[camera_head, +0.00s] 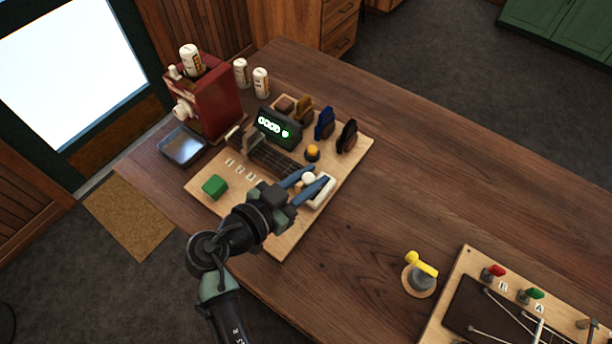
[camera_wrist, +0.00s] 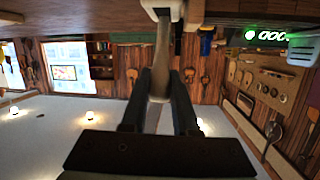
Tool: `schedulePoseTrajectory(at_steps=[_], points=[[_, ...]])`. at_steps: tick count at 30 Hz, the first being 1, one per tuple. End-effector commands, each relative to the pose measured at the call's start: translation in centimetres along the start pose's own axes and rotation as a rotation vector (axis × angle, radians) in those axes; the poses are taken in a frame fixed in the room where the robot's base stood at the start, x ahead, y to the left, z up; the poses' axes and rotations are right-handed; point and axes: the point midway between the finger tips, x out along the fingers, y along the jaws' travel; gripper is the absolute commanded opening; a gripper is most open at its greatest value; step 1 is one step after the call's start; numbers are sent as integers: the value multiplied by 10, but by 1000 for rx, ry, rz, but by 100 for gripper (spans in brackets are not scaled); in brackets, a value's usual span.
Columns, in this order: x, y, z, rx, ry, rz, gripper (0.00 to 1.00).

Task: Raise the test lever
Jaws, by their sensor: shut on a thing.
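The test lever (camera_head: 308,178) has a pale round knob and stands at a white mount (camera_head: 322,192) on the right side of a light wooden board. My gripper (camera_head: 311,180) reaches over the board, with its blue fingers on either side of the lever. In the wrist view the lever (camera_wrist: 162,50) runs as a pale-brown rod from a white mount (camera_wrist: 163,6) down between the fingers (camera_wrist: 160,90). The gripper is shut on it. The fingers and wrist hide part of the lever and its base in the head view.
A red machine (camera_head: 213,101) and a metal tray (camera_head: 182,146) stand left. A second board (camera_head: 448,293) lies right. Table between is mostly clear.

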Motion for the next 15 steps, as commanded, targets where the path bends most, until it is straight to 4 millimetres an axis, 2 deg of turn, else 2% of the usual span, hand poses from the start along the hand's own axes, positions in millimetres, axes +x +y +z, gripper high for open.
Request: schedulePoseTrajectory(at_steps=[1, 3, 15], points=[[1, -1, -10, 1, -43, 6, 0], [6, -2, -14, -6, -108, 13, 0], [35, -7, -24, -50, -477, 54, 0]])
